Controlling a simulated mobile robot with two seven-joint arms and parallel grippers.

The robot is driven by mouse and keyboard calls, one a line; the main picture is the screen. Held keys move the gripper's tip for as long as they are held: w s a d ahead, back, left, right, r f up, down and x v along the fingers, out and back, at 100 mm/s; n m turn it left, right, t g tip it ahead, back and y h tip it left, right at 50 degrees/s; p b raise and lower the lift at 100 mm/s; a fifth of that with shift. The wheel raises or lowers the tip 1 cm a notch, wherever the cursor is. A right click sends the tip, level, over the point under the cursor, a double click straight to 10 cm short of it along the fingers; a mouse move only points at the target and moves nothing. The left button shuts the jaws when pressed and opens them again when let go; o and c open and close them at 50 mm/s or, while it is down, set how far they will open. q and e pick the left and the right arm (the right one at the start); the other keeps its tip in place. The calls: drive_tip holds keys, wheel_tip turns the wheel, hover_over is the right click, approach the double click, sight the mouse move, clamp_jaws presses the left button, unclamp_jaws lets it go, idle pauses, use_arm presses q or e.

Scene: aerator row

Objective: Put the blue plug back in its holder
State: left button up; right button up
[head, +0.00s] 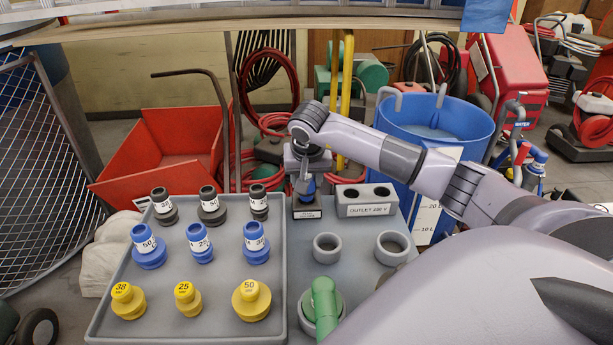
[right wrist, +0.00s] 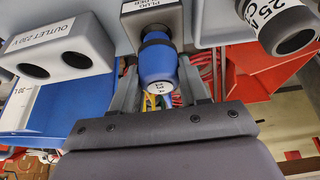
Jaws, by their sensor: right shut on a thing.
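The blue plug (right wrist: 157,66) with a dark collar is between the two fingers of my right gripper (right wrist: 157,75), which is shut on it. In the right wrist view the dark collar meets the holder (right wrist: 172,20). I cannot tell whether the plug is seated in it or only in front of it. My left gripper is out of view.
A grey outlet block (head: 367,201) with two holes stands just right of the holder. A grey tray (head: 220,285) of black, blue and yellow fittings lies to the left. Grey rings and a green elbow (head: 324,305) are in front. A blue tub (head: 435,118) stands behind.

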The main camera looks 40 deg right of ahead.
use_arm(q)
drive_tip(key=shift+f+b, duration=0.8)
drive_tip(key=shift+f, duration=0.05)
use_arm(e)
drive_tip(key=shift+f, duration=1.3)
drive_tip(key=o, duration=1.2)
drive_tip(key=shift+c, duration=0.2)
drive_tip(key=shift+v, duration=0.85)
drive_tip(key=v, duration=0.4)
drive_tip(key=shift+r, duration=0.1)
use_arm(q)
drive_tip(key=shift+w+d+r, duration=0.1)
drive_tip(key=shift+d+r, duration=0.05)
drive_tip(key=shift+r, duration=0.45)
use_arm(e)
drive_tip(key=shift+s+a+r, duration=0.15)
drive_tip(key=shift+s+r, duration=0.1)
drive_tip(key=shift+r, duration=0.35)
use_arm(q)
drive_tip(key=shift+p, duration=0.35)
